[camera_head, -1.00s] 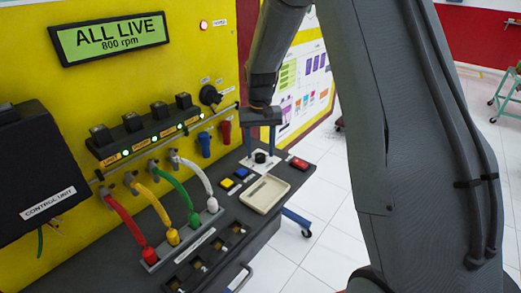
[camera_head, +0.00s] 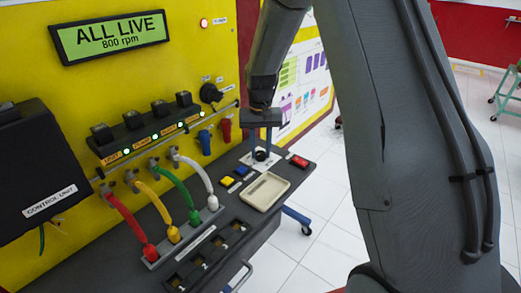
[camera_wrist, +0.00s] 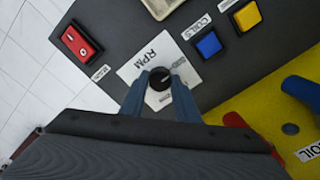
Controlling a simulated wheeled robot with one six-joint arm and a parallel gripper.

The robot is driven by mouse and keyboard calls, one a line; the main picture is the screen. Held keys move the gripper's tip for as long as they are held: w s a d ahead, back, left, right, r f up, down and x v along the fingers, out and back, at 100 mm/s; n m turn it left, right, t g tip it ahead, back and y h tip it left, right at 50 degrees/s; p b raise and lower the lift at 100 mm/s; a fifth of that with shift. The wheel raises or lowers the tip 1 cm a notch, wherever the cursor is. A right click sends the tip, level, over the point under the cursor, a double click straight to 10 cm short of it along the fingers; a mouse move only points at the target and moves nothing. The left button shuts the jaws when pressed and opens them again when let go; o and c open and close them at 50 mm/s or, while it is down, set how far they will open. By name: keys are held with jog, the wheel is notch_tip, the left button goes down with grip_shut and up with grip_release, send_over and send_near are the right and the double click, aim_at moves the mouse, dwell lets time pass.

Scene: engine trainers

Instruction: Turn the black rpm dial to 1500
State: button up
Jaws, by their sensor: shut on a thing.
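The black rpm dial (camera_wrist: 159,79) sits on a white plate (camera_wrist: 139,66) marked RPM on the dark bench. In the wrist view my gripper (camera_wrist: 160,86) is around the dial, with one blue-grey finger on each side of it, shut on it. In the head view my gripper (camera_head: 261,150) points down at the dial from above, and the dial (camera_head: 260,156) shows partly between the fingers. The green display (camera_head: 109,35) reads "ALL LIVE" and "800 rpm". The dial's scale marks are too small to read.
A beige tray (camera_head: 265,190), blue button (camera_head: 241,171), yellow button (camera_head: 228,181) and red switch (camera_head: 299,161) lie close to the dial. White floor is open at the right.

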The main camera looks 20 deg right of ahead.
aim_at(260, 153)
jog(key=m, duration=0.6)
jog(key=shift+w, duration=0.1)
jog(key=shift+r+m, duration=0.1)
jog(key=shift+m, duration=2.6)
jog(key=o, duration=1)
jog(key=shift+o, duration=0.2)
jog(key=shift+r+b, duration=0.85)
jog(key=shift+r, duration=3)
jog(key=s+f+n, duration=0.2)
jog(key=s+n, duration=0.4)
jog(key=s, duration=0.6)
jog(key=s+f+n+t, duration=0.1)
jog(key=s+f+n, duration=0.1)
jog(key=s+n, duration=0.5)
jog(key=s, duration=0.6)
jog(key=shift+s+n, duration=0.25)
jog(key=shift+n, duration=0.05)
